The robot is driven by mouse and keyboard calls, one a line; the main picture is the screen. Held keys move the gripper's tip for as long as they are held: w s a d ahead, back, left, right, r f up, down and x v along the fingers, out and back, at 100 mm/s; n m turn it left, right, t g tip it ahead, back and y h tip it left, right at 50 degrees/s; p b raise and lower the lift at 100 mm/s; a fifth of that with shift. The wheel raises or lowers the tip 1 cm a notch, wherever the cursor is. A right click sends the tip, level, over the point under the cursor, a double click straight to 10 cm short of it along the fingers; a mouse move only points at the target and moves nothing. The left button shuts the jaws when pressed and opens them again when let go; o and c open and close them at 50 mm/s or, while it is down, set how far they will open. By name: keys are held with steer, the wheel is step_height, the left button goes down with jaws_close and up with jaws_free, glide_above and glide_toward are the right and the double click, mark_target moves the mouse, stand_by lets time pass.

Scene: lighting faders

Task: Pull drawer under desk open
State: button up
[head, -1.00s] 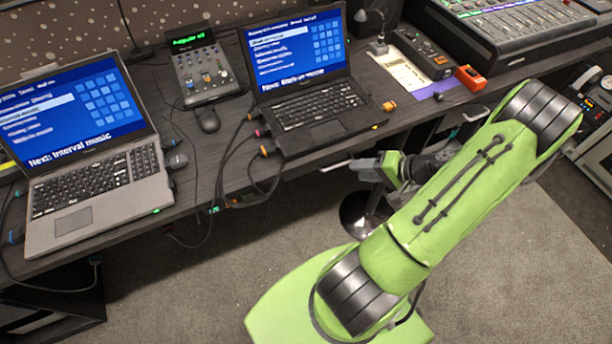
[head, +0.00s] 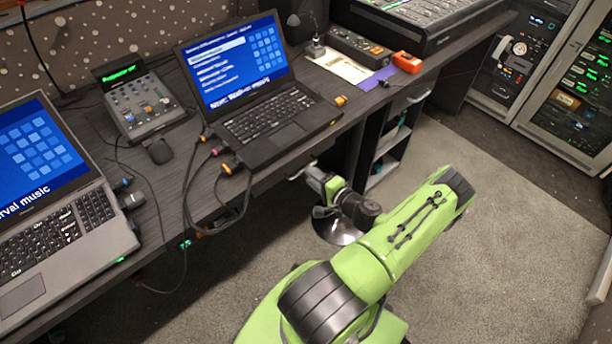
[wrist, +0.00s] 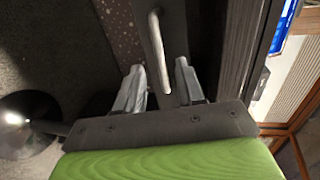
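In the wrist view a pale metal bar handle (wrist: 156,45) stands out from a dark drawer front (wrist: 178,30). My gripper (wrist: 159,66) is open, with one finger on each side of the handle's near end. Gaps show between the handle and both fingers, and I see no grip on it. In the head view my gripper (head: 312,180) is under the desk edge, below the black laptop, beside the handle (head: 297,174). The drawer front is mostly hidden there by the desk top and my arm, and I cannot tell any opening.
The desk top (head: 196,190) carries two laptops, a small fader console (head: 145,105) and a large mixer (head: 430,25). Cables (head: 215,210) hang over its front edge. A round stool base (head: 335,228) stands beneath my gripper. Carpet (head: 500,220) to the right is clear.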

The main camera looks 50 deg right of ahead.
steer(key=x, duration=0.3)
steer(key=shift+w, duration=0.3)
jaws_close()
